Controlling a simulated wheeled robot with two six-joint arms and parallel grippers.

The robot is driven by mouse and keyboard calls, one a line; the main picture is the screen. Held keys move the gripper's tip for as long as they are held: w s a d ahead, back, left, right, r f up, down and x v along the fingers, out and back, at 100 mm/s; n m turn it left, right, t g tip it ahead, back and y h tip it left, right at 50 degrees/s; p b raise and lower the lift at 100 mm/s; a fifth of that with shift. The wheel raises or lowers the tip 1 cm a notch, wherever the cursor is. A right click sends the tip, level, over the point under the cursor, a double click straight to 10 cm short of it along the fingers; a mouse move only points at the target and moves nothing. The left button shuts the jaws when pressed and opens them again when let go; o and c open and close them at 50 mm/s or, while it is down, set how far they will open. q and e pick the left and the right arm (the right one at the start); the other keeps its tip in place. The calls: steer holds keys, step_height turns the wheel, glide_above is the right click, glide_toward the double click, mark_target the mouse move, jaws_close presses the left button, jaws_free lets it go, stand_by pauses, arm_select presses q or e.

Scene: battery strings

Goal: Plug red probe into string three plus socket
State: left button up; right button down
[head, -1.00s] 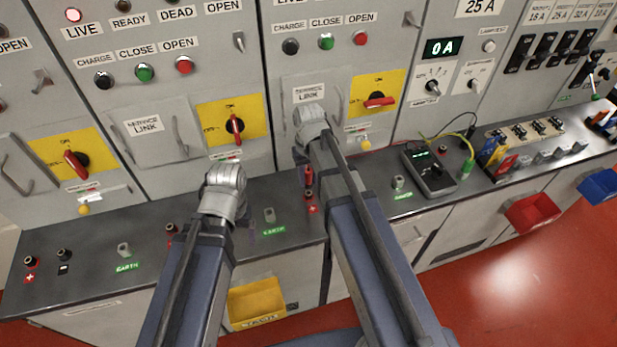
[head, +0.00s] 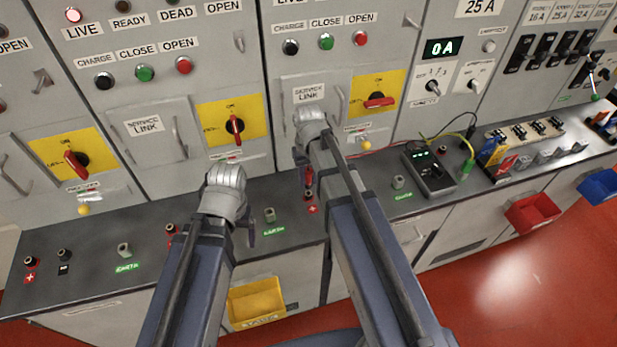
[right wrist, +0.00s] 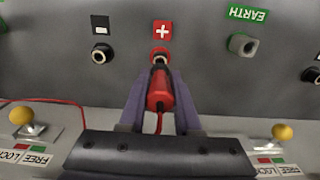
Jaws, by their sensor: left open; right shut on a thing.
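The red probe (right wrist: 160,92) is held between the fingers of my right gripper (right wrist: 158,88). Its dark tip meets the plus socket (right wrist: 160,56) below the red plus label (right wrist: 162,30) in the right wrist view; how deep it sits I cannot tell. In the head view the probe (head: 309,178) stands above the plus socket (head: 309,195) of the bay at centre, partly hidden by my right arm. My left gripper (head: 248,236) is open and empty over the bench front, left of that socket and near an earth socket (head: 269,214); its fingers are mostly hidden.
A black socket (right wrist: 101,54) and an earth socket (right wrist: 242,44) flank the plus socket. A dark meter (head: 428,170) with leads stands right of my right arm. Red switches on yellow plates and yellow knobs line the panels. A yellow bin (head: 256,302) hangs below the bench.

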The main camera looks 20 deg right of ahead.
mark_target(309, 170)
arm_select(q)
steer(key=shift+f+b, duration=1.75)
arm_select(e)
steer(key=shift+f, duration=1.75)
steer(key=c, duration=0.5)
jaws_free()
arm_select(q)
steer(key=shift+r, duration=0.15)
arm_select(e)
steer(key=shift+r, duration=0.1)
step_height(309, 170, up, 8)
steer(key=p, duration=0.8)
arm_select(q)
step_height(309, 170, up, 8)
steer(key=shift+f, duration=0.25)
arm_select(e)
steer(key=shift+f, duration=0.2)
